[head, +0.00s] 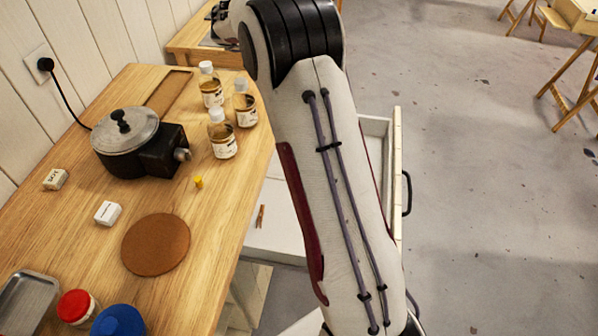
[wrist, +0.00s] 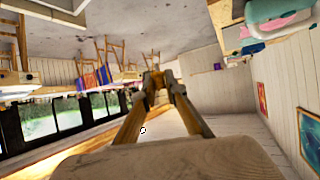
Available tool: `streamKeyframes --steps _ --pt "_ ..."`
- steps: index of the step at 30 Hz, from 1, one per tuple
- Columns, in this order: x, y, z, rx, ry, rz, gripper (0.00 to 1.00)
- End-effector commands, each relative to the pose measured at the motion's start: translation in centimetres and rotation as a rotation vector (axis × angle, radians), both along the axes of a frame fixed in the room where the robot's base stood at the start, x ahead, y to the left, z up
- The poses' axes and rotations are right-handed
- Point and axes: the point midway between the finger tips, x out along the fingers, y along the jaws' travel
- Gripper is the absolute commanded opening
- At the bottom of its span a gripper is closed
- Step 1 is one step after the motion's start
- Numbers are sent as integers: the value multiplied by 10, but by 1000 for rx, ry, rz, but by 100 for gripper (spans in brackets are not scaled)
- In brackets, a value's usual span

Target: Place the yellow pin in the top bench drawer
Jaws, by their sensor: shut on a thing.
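A small yellow pin (head: 198,182) stands on the wooden bench (head: 175,285) in the head view, right of the pot and below the bottles. The bench drawer (head: 397,160) is pulled open on the bench's right side, and my arm hides much of its inside. A small brown wooden piece (head: 261,216) lies in it. My gripper (wrist: 160,82) shows in the wrist view, raised and pointing across the room. Its fingers close on a small yellowish-tan piece (wrist: 156,76), too small to identify clearly. The head view does not show the fingertips.
A lidded pot (head: 127,130) on a black heater, several capped bottles (head: 222,135), a brown round mat (head: 156,244) and small white blocks (head: 108,213) stand on the bench. Red (head: 76,306) and blue (head: 118,322) lidded jars and a metal tray (head: 28,298) are at the near left.

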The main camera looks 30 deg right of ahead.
Motion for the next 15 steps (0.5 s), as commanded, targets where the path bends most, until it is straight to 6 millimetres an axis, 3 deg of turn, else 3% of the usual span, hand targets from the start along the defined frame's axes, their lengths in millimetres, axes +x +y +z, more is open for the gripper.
streamKeyframes --steps 15 --pt "-117 -53 -4 -3 0 -147 3"
